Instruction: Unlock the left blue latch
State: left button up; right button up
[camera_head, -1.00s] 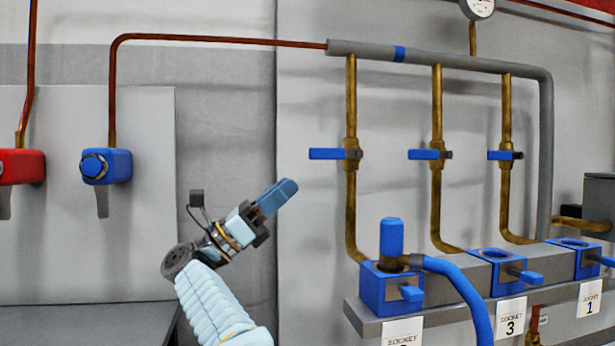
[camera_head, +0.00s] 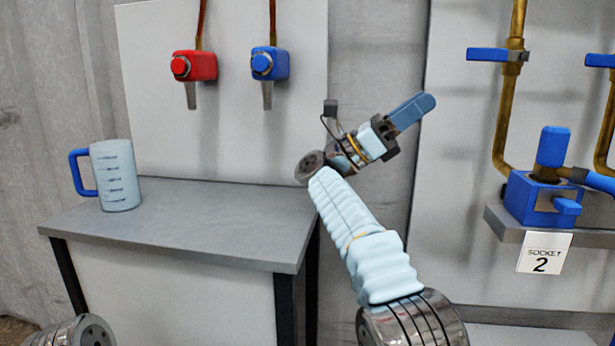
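Socket 2 is a blue block (camera_head: 528,197) at the right. A small blue latch (camera_head: 567,206) sticks out of its front, and an upright blue plug (camera_head: 552,147) stands in its top. Above it a blue valve handle (camera_head: 488,54) lies level across a brass pipe. Another blue handle (camera_head: 600,60) is cut by the right edge. My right gripper (camera_head: 412,110) is in front of the wall, left of these parts and touching none of them. Its fingers point up and right and overlap in this view, so the gap between them is hidden. My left gripper is out of view.
A grey table (camera_head: 180,225) stands at the left with a measuring jug (camera_head: 116,176) on it. A red tap (camera_head: 194,66) and a blue tap (camera_head: 269,64) hang on the panel above. A grey shelf (camera_head: 500,226) bears the socket. The tabletop is otherwise clear.

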aim_at(566, 206)
jog(key=k+j, duration=0.25)
jog(key=k, duration=0.2)
jog(key=k+j, duration=0.25)
jog(key=k, duration=0.15)
jog(key=k+j, duration=0.25)
jog(key=k, duration=0.2)
